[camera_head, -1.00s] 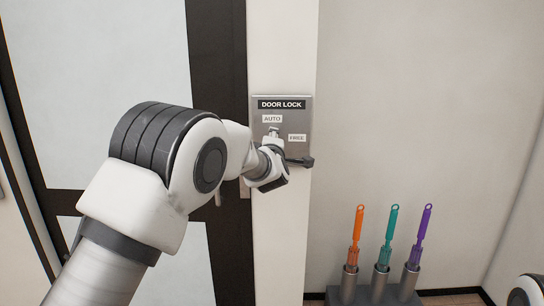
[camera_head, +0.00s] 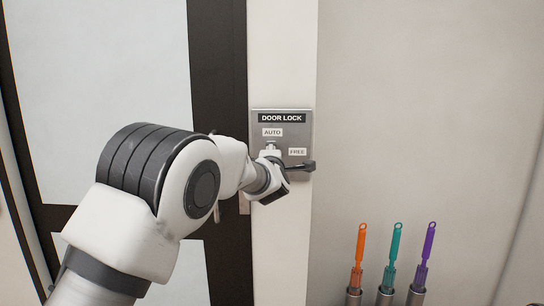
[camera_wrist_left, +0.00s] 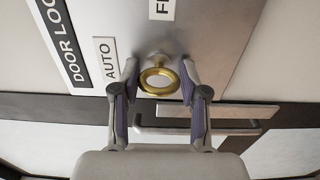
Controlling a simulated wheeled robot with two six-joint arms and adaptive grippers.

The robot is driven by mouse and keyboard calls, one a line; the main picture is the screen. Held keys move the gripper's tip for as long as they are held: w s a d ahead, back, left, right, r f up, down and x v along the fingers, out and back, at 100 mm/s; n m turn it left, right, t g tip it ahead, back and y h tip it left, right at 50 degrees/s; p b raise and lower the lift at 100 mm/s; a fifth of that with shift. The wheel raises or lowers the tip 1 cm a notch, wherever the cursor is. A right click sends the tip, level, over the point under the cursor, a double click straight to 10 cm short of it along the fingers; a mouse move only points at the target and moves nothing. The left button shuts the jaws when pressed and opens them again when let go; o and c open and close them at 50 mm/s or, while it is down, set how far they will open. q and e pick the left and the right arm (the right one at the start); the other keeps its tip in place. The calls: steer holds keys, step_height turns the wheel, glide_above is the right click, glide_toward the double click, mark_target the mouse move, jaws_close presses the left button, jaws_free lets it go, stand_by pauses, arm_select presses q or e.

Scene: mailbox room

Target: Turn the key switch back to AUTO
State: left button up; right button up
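The grey door lock plate (camera_head: 306,127) is on the white wall post, with an AUTO label (camera_head: 272,132) and a FREE label (camera_head: 297,152). In the left wrist view the key's gold ring (camera_wrist_left: 144,82) hangs from a silver stem on the plate. My left gripper (camera_wrist_left: 159,68) is open, with one finger on each side of the ring and gaps visible. In the head view the left gripper (camera_head: 287,159) is at the plate and hides the key, so its exact angle cannot be told there. My right gripper is not in view.
A dark door frame (camera_head: 220,80) and a glazed door are left of the post. A door handle bar (camera_wrist_left: 200,131) is below the plate in the wrist view. Orange (camera_head: 359,245), teal (camera_head: 394,245) and purple (camera_head: 428,245) handled tools stand in holders at lower right.

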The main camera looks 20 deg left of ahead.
arm_select(q)
steer(key=shift+o, duration=1.1)
steer(key=shift+a, duration=0.1)
steer(key=v, duration=1.2)
